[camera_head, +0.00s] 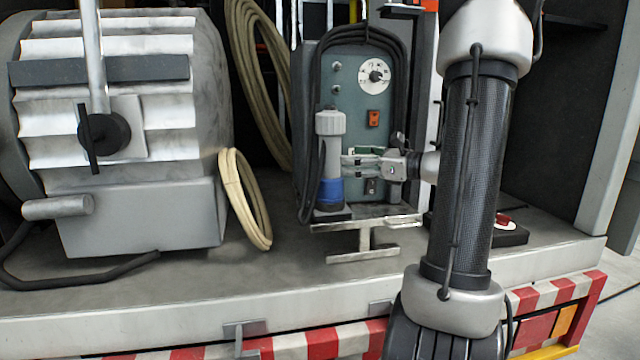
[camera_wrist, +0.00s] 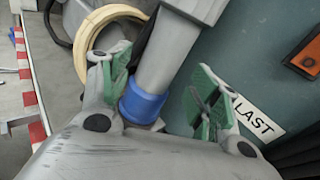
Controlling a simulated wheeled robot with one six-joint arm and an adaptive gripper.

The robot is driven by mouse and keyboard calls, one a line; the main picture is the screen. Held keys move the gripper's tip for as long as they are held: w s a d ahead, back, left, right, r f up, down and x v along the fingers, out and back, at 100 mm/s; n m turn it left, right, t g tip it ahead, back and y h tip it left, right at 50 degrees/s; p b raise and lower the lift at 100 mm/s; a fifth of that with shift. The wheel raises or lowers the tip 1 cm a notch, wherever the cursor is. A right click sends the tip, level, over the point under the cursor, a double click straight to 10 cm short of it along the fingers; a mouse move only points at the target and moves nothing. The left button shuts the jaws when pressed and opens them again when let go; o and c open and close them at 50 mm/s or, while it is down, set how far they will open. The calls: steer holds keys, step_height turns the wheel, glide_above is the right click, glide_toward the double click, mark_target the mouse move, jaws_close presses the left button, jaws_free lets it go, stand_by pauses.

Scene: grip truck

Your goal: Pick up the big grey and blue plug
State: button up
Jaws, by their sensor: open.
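The big grey and blue plug (camera_head: 331,150) stands upright against the left side of a green control box, its blue band (camera_head: 331,192) near the bottom. In the wrist view the plug's grey body (camera_wrist: 168,55) and blue band (camera_wrist: 142,102) show beyond and between my fingers. My gripper (camera_head: 352,161) is open, with green pads, just to the right of the plug in the head view. In the wrist view the gripper (camera_wrist: 160,95) has one finger on each side of the plug. I cannot tell whether a finger touches it.
The green control box (camera_head: 352,85) with a dial and an orange switch stands right behind the plug. A black cable loops around the box. A coiled beige hose (camera_head: 245,200) and a large grey machine (camera_head: 140,205) are to the left. The truck bed edge (camera_head: 200,327) runs in front.

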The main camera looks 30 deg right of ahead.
mark_target(330, 148)
steer(key=shift+w+r+m+t, duration=0.3)
steer(key=shift+r+m, duration=0.1)
steer(key=shift+r, duration=0.35)
steer(key=shift+a+m, duration=0.1)
steer(key=shift+m, duration=0.2)
steer(key=x, duration=0.7)
steer(key=shift+w+r, duration=0.3)
steer(key=shift+w, duration=0.05)
jaws_close()
